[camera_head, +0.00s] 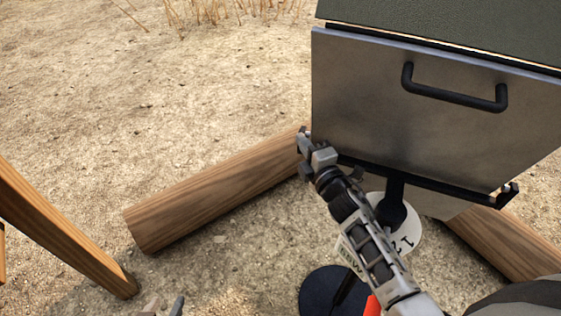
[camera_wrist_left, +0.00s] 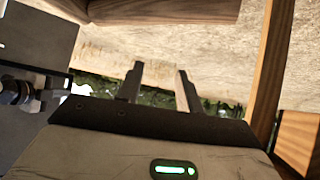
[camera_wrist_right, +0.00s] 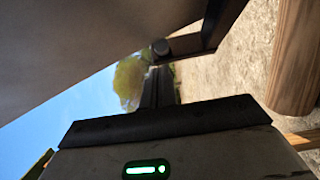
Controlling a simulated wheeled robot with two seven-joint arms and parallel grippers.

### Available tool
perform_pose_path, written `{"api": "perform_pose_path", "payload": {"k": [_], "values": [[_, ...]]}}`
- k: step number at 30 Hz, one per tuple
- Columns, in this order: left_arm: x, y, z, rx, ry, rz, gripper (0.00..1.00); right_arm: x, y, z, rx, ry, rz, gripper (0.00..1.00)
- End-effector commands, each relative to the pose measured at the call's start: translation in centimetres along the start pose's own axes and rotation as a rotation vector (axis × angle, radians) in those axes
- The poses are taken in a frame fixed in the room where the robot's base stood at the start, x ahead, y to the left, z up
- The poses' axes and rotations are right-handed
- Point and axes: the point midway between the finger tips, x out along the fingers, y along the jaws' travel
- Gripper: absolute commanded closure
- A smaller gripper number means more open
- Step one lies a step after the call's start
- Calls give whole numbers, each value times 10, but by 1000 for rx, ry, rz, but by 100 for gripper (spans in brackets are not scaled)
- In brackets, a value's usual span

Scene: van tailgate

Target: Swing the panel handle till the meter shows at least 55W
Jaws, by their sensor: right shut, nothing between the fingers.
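The tilted grey panel (camera_head: 400,120) fills the upper right of the head view, with a black U-shaped handle (camera_head: 455,98) on its face. A black bar (camera_head: 440,186) runs along its lower edge. My right gripper (camera_head: 303,146) is shut and empty by the panel's lower left corner; contact is unclear. In the right wrist view its fingers (camera_wrist_right: 158,82) are together near a dark bracket (camera_wrist_right: 190,45). A white dial (camera_head: 408,240) with dark markings is partly hidden behind my right arm; its reading is not legible. My left gripper (camera_head: 165,304) is open and empty, its fingers apart (camera_wrist_left: 158,80).
Wooden logs lie on the sandy ground at the left (camera_head: 215,192) and right (camera_head: 500,240) of the dial. A wooden leg (camera_head: 65,235) stands at the left edge. A dark round base (camera_head: 330,290) sits below the dial.

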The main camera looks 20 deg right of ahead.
Motion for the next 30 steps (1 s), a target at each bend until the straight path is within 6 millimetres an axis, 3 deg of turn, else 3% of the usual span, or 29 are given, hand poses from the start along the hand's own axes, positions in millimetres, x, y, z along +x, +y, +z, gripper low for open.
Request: {"api": "perform_pose_path", "payload": {"k": [3, 13, 20, 23, 30], "values": [[2, 3, -2, -1, 10, 8, 64, 4, -2, 12, 0, -51, -2, 100], [-1, 3, -7, 7, 17, 11, 64, 5, -1, 10, 0, -50, -3, 100], [0, 3, -5, 10, 14, 11, 64, -3, -1, -8, 3, -44, -4, 100], [1, 2, -3, 10, 12, 11, 64, -12, -1, -26, 6, -39, -3, 100], [4, 3, 1, 10, 9, 12, 64, -69, -3, -26, 0, -40, -6, 100]]}}
